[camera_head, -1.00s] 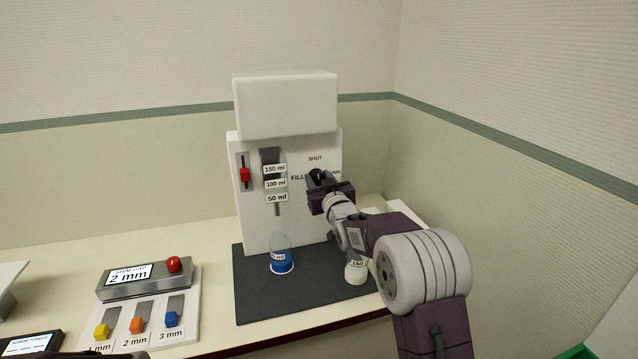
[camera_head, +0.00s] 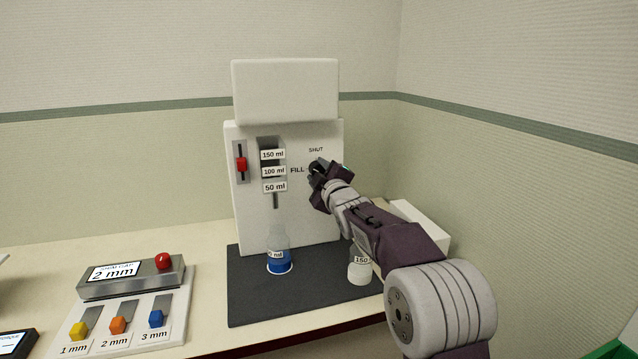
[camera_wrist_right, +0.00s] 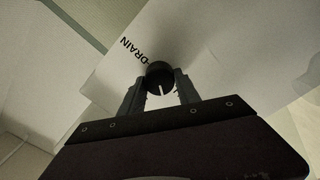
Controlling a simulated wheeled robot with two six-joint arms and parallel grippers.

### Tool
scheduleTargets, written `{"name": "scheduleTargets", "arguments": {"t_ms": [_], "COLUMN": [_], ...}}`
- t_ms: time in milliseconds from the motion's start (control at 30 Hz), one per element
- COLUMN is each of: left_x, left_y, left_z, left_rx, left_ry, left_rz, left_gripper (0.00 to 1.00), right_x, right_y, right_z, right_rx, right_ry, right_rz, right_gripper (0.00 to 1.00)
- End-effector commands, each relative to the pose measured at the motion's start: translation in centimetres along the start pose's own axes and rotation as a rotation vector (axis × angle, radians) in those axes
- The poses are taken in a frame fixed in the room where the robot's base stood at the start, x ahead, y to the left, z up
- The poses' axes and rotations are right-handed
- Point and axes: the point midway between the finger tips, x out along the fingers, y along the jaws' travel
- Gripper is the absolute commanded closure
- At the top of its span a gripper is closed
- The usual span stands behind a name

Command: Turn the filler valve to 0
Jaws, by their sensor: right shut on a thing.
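The white filler machine (camera_head: 236,215) stands at the back of the dark mat, with SHUT, FILL and DRAIN lettering around its valve. The filler valve is a black round knob (camera_wrist_right: 159,77) with a pale line on its face, in the right wrist view. My right gripper (camera_head: 318,168) is shut on this knob, one finger on each side. In the head view the gripper hides most of the knob and the DRAIN label, which shows in the wrist view. The machine also has a red slider (camera_head: 242,164) and volume labels. My left gripper is out of view.
A white-capped container marked 150 (camera_head: 359,271) is below my right arm. A shim box with a red knob (camera_head: 163,261) and coloured sliders is at left. A wall is close on the right.

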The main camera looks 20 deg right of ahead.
Motion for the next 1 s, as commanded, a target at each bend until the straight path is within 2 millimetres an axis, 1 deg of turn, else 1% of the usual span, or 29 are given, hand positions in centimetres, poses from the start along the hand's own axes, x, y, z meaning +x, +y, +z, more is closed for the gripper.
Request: {"name": "scheduleTargets", "arguments": {"t_ms": [33, 100, 400, 700, 1000], "left_x": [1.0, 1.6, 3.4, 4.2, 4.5], "left_y": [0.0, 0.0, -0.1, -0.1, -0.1], "left_z": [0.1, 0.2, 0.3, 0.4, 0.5], "left_rx": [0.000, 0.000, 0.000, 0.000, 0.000], "left_ry": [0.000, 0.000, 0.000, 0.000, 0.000], "left_rz": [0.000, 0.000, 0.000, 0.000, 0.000], "left_gripper": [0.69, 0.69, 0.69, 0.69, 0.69], "right_x": [0.0, 0.0, 0.0, 0.0, 0.0], "right_y": [-0.5, -0.5, -0.5, -0.5, -0.5], "right_z": [0.2, 0.2, 0.2, 0.1, 0.1], "right_rx": [-0.043, -0.109, -0.352, -0.505, -0.561], "right_ry": [0.001, 0.001, 0.000, 0.000, -0.001], "right_rz": [0.001, 0.001, -0.001, -0.003, -0.005], "right_gripper": [1.00, 1.00, 1.00, 1.00, 1.00]}}
